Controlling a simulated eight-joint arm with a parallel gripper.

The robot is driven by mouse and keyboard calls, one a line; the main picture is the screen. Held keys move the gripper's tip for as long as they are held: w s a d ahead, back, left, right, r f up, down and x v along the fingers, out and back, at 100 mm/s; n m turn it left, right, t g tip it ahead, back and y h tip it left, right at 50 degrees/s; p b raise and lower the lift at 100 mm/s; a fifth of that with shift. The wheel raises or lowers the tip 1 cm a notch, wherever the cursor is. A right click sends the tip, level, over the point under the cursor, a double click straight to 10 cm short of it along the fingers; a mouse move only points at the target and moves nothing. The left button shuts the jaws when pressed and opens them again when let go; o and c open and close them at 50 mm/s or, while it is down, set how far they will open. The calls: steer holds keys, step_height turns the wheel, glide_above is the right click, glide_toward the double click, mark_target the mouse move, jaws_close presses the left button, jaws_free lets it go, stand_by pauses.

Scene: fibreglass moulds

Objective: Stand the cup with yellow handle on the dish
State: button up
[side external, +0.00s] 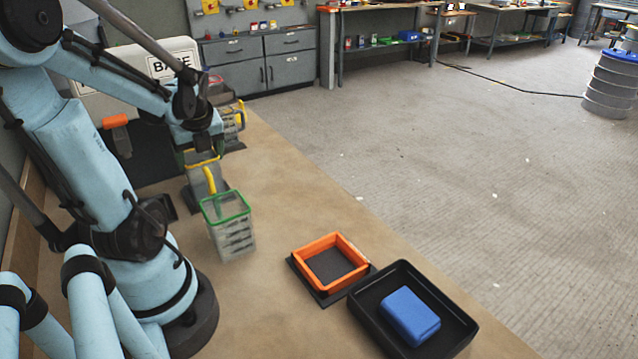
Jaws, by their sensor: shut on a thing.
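The cup with yellow handle (231,238) is a clear, square-sided container with a green rim. It is upright at the left of the table, and its yellow handle (209,180) rises on the side toward my arm. My gripper (207,178) is shut on the cup at this handle; the fingertips are partly hidden. Whether the cup's base touches the table is hard to tell. The dish (345,284) is a square with an orange raised rim on a dark base, to the right of the cup and apart from it. The dish looks empty.
A black tray (464,324) holding a blue block (409,315) stands right beside the dish. Behind my gripper is a yellow-rimmed container, partly hidden, and another container (232,122) stands farther back. Bare table (270,200) lies between cup and dish.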

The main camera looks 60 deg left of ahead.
steer(key=o, duration=1.4)
steer(key=shift+r, duration=0.1)
steer(key=v, duration=1.2)
steer(key=w+d+f+n+t+h, duration=0.2)
steer(key=w+d+n, duration=0.4)
steer(key=d+n, duration=0.3)
steer(key=w+d+f+n+t+h, duration=0.2)
steer(key=w+d+f+n+t, duration=0.2)
steer(key=d, duration=1)
steer(key=w+n+t, duration=0.1)
steer(key=w+n, duration=0.2)
steer(key=n, duration=0.2)
steer(key=shift+d+f+h, duration=0.15)
steer(key=shift+f+h, duration=0.05)
steer(key=shift+h, duration=0.1)
